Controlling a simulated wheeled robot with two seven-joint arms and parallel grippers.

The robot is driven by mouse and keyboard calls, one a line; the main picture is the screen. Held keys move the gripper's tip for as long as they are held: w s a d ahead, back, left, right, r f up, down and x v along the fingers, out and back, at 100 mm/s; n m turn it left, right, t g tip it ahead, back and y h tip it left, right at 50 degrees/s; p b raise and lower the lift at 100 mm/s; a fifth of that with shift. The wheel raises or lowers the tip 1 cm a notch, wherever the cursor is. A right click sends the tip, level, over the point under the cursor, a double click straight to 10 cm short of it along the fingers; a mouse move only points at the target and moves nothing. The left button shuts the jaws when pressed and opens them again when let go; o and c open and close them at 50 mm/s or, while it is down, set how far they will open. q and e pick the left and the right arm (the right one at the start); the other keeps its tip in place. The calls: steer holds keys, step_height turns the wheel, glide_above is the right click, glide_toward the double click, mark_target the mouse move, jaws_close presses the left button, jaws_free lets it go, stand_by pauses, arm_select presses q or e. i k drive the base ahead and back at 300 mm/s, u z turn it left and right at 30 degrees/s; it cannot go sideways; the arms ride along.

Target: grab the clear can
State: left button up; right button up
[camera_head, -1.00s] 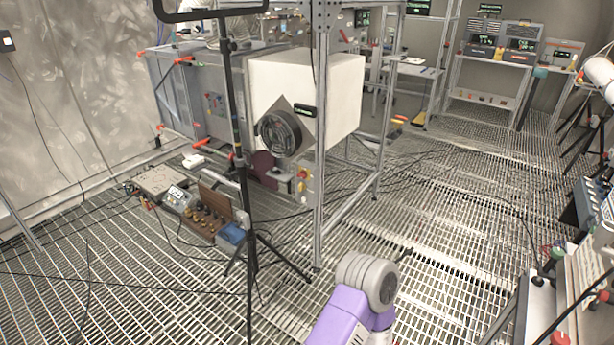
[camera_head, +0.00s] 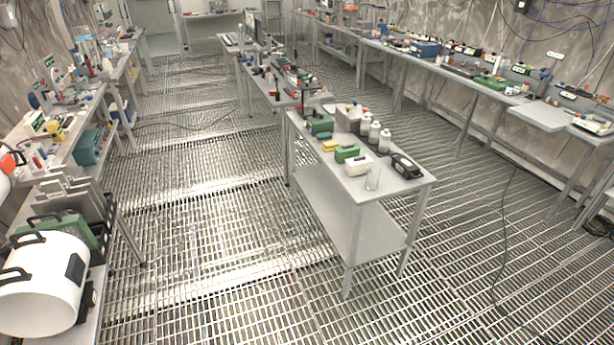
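A clear can (camera_head: 373,178), see-through and upright, stands near the front edge of a grey table (camera_head: 322,172) right of centre in the head view. A white box (camera_head: 357,164) stands just left of it and a black device (camera_head: 405,166) to its right. No gripper is in view, so I cannot see how either one stands.
The same table holds green boxes (camera_head: 347,152) and white bottles (camera_head: 374,134). A bench with a large white cylinder (camera_head: 44,284) runs along the left. A long bench (camera_head: 440,66) lines the right wall. The grated floor (camera_head: 200,220) between is clear.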

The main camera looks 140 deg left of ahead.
mark_target(373, 178)
steer(key=u, duration=4.6)
steer(key=i, duration=2.5)
steer(key=z, duration=0.55)
